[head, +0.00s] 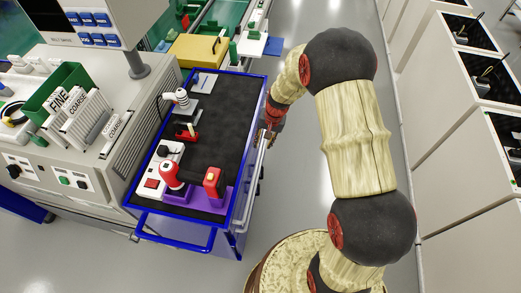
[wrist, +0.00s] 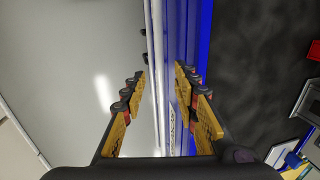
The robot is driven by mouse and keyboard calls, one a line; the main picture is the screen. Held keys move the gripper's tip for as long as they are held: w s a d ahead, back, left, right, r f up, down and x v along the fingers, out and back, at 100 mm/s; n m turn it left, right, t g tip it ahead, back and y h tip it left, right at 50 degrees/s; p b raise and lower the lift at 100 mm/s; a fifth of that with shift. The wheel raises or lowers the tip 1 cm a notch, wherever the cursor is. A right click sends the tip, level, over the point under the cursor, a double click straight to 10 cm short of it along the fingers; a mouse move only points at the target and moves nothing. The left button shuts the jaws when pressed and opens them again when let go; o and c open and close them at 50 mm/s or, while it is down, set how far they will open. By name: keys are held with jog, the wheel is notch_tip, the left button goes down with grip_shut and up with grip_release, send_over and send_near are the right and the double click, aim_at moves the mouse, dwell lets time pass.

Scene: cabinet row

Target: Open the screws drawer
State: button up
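A blue cart (head: 262,84) with a black top stands left of my arm, its drawer side facing the arm. A long silver handle bar (head: 254,178) runs along that side, and shows in the wrist view (wrist: 155,60) beside the blue drawer fronts (wrist: 184,35). A white label (wrist: 172,125) sits on a front; its text is not clearly readable. My gripper (head: 266,135) is at the cart's side, by the bar. In the wrist view my gripper (wrist: 159,78) is open, with the bar between its fingers. I cannot tell whether they touch it. No drawer visibly stands out.
Red tools (head: 212,182) and other items stand on the cart top. A machine (head: 80,125) with signs is left of the cart. A yellow box (head: 197,50) is behind it. White cabinets (head: 475,150) line the right. Grey floor lies between.

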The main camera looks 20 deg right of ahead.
aim_at(260, 152)
jog(key=b+x, duration=0.1)
jog(key=x, duration=0.5)
jog(key=shift+f, duration=0.25)
jog(key=c, duration=0.3)
jog(key=c, duration=0.4)
grip_shut()
